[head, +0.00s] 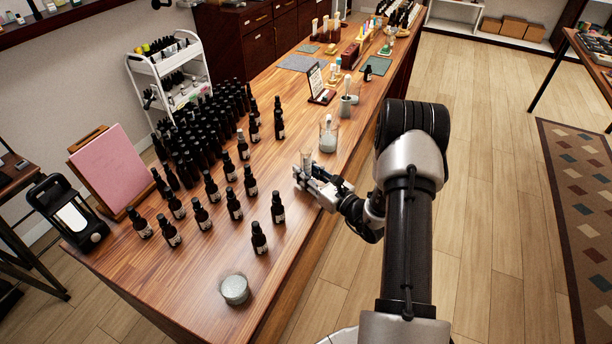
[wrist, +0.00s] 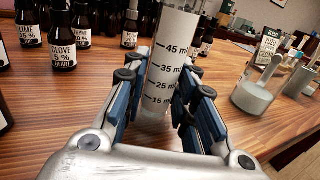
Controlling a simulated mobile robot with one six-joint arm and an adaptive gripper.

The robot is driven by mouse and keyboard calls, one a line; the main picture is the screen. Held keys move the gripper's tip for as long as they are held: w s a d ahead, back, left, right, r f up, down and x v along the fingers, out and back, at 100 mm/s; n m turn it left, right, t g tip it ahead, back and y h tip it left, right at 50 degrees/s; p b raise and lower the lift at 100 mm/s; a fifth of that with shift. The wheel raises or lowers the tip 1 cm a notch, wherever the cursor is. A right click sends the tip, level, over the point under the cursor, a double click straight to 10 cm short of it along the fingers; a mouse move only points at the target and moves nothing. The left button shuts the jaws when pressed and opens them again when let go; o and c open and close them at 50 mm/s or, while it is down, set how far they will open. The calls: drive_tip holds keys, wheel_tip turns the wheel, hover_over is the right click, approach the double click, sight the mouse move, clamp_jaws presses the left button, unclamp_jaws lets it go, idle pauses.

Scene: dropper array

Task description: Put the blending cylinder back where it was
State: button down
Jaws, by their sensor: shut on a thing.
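The blending cylinder (wrist: 172,65) is a clear graduated tube with black millilitre marks. It stands upright between the blue finger pads of my gripper (wrist: 158,110), which is shut on it. In the head view the cylinder (head: 306,160) shows small at the tip of my gripper (head: 308,174), over the right part of the wooden counter. In the wrist view the cylinder's top is cut off by the frame edge. Its foot is partly hidden by my gripper, so I cannot tell whether it touches the counter.
Many dark dropper bottles (head: 205,125) crowd the counter left of my gripper. A glass beaker (head: 328,136) with pale contents stands just beyond it, also seen in the wrist view (wrist: 254,95). Another jar (head: 234,289) stands near the front. Bare wood (head: 200,262) lies between.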

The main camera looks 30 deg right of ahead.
drive_tip(key=shift+f, duration=0.3)
drive_tip(key=shift+f, duration=0.2)
drive_tip(key=c, duration=1.3)
unclamp_jaws()
drive_tip(key=shift+r, duration=0.2)
